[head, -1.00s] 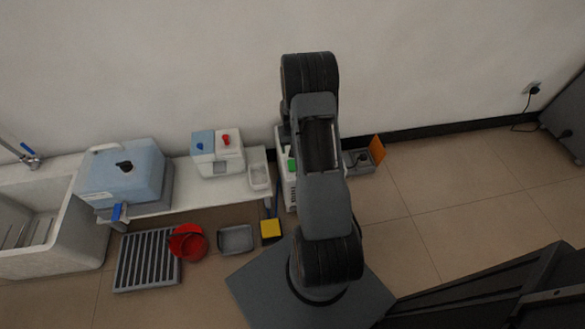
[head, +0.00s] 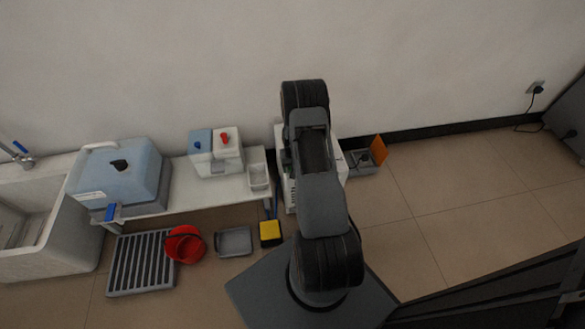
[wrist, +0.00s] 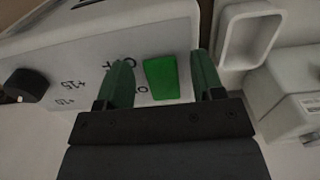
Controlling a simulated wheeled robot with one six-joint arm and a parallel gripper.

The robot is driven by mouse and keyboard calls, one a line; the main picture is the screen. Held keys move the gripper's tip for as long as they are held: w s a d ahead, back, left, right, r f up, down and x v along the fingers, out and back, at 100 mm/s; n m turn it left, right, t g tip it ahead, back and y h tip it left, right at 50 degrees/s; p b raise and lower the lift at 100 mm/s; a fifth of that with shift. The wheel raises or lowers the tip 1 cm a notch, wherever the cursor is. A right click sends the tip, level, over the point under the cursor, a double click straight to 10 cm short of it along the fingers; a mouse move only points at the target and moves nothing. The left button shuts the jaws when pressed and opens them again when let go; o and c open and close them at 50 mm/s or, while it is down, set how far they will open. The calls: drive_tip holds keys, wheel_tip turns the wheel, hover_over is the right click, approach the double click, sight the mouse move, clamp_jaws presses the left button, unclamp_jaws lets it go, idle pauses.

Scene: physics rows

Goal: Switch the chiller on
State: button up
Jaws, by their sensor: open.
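The chiller (head: 341,163) is a white box on the floor by the wall, mostly hidden behind my arm in the head view. In the wrist view its pale front panel (wrist: 75,75) carries a green rocker switch (wrist: 162,78), printed labels and a black knob (wrist: 26,84). My gripper (wrist: 161,62) is open, with one dark green finger on each side of the switch. The fingers look close to the panel; I cannot tell whether they touch it. Which way the switch is tipped is unclear. My gripper is hidden in the head view.
Left of the chiller, a low bench (head: 185,200) holds a blue-lidded bath (head: 120,178), a blue-and-white box (head: 215,160) and a small white tray (head: 259,177). A red bucket (head: 184,245), a grey tray (head: 234,241) and a yellow-topped item (head: 270,231) are on the floor.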

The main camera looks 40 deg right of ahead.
drive_tip(key=shift+f, duration=0.1)
drive_tip(key=shift+c, duration=0.2)
drive_tip(key=c, duration=0.9)
drive_tip(key=shift+w+d+g+y+b, duration=0.1)
drive_tip(key=shift+w+g+y+b, duration=0.2)
drive_tip(key=shift+g+b, duration=0.35)
drive_tip(key=shift+w+d+g+y+b, duration=0.1)
drive_tip(key=shift+g+y+b, duration=0.35)
drive_tip(key=shift+g, duration=0.3)
drive_tip(key=shift+r+g+b, duration=0.3)
drive_tip(key=shift+g, duration=0.2)
drive_tip(key=o, duration=0.9)
drive_tip(key=shift+o, duration=0.2)
drive_tip(key=shift+r, duration=0.15)
